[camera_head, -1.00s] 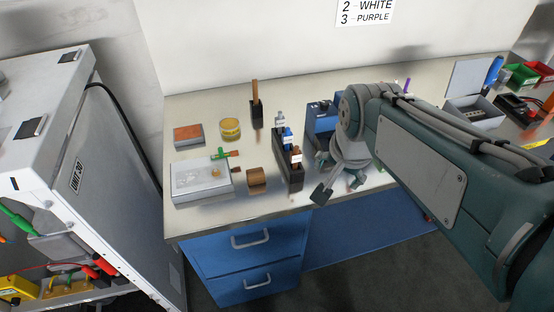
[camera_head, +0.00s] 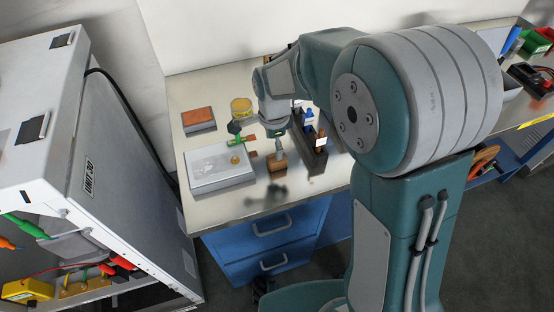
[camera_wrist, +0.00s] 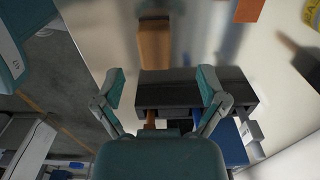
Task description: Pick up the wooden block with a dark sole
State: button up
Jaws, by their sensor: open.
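The small wooden block (camera_head: 278,170) stands near the front of the bench, right of a pale metal box; its dark sole is hard to make out in the head view. It also shows in the wrist view (camera_wrist: 155,45), beyond my fingertips, with a darker strip at its far end. My gripper (camera_head: 258,141) is above the bench by the block, with one finger overlapping the block in the head view. In the wrist view my gripper (camera_wrist: 160,72) has its fingers wide apart with nothing between them.
A dark rack (camera_head: 313,152) with labelled handles stands close to the block's right. An orange-topped box (camera_head: 199,118) and a yellow round container (camera_head: 242,106) are behind. Bare bench lies in front.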

aim_at(275, 161)
jog(key=shift+a+f, duration=0.25)
jog(key=shift+f, duration=0.55)
jog(key=f, duration=0.1)
jog(key=d+f, duration=0.1)
jog(key=f, duration=0.2)
jog(key=shift+s+d+f, duration=0.2)
jog(key=shift+s+f, duration=0.05)
jog(key=shift+f, duration=0.2)
jog(key=shift+a, duration=0.25)
jog(key=shift+c, duration=1.2)
jog(key=c, duration=1)
jog(key=shift+d, duration=0.1)
